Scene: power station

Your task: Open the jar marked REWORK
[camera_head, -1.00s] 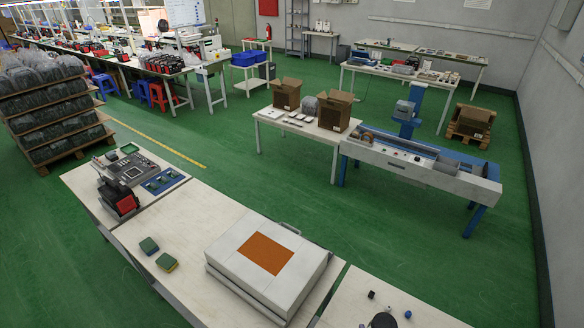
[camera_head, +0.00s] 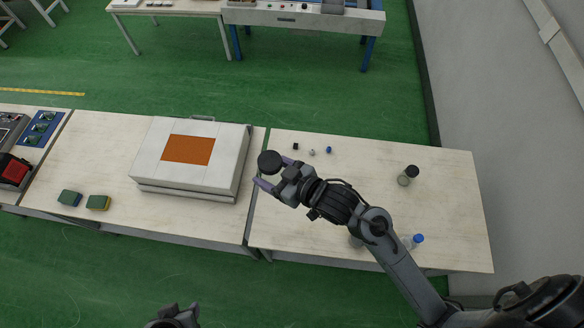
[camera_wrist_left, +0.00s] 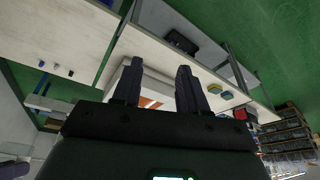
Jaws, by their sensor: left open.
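My right gripper (camera_head: 272,174), on the arm coming in from the right, has its fingers around a round black-topped object (camera_head: 268,162) above the left end of the right table. Only its top shows; whether a jar body is below is hidden. A dark-lidded jar (camera_head: 408,175) stands upright farther right on that table. A clear container (camera_head: 356,241) is partly hidden by my right arm. No REWORK label is readable. My left gripper shows in the left wrist view (camera_wrist_left: 157,82) with its fingers apart and nothing between them. In the head view only a dark part of my left arm shows at the bottom edge.
A blue-capped bottle (camera_head: 416,240) is near the right table's front edge. Small black, white and blue pieces (camera_head: 312,152) lie at its back. A large white case with an orange panel (camera_head: 187,150) and two sponges (camera_head: 98,202) are on the middle table. The right table's right end is clear.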

